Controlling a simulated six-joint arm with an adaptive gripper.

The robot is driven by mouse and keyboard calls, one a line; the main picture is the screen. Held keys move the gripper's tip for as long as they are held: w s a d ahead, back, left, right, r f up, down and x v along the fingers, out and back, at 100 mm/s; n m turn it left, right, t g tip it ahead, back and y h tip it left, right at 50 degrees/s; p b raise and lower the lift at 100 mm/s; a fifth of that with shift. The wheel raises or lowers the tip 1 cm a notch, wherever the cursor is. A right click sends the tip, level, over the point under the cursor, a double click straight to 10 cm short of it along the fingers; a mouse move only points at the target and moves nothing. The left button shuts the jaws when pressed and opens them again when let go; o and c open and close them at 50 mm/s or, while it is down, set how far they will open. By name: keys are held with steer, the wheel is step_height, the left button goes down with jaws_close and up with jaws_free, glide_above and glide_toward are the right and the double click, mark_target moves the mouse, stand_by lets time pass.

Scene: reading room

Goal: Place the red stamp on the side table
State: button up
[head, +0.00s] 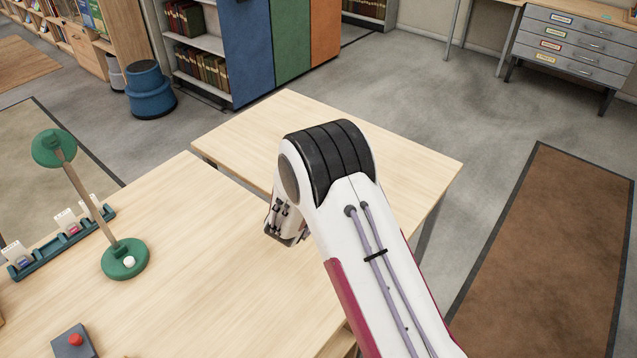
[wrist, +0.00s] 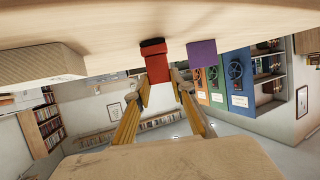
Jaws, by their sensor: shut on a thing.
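My gripper (wrist: 163,88) is shut on the red stamp (wrist: 158,66) in the wrist view, which appears upside down. The stamp's dark end points toward a pale wooden surface along the top; I cannot tell if it touches it. In the head view my wrist bends down near the gap between the large desk (head: 200,250) and the lower pale table behind it, likely the side table (head: 250,125). My arm hides the fingertips and the stamp there.
A purple block (wrist: 202,53) is beside the stamp in the wrist view. On the desk stand a green lamp (head: 125,260), a teal rack (head: 60,245) with cards, and a grey box with a red button (head: 75,341). The visible top of the table behind is bare.

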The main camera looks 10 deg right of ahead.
steer(key=shift+f, duration=0.1)
steer(key=o, duration=1.1)
steer(key=shift+o, duration=0.2)
steer(key=v, duration=1.2)
stand_by(0.3)
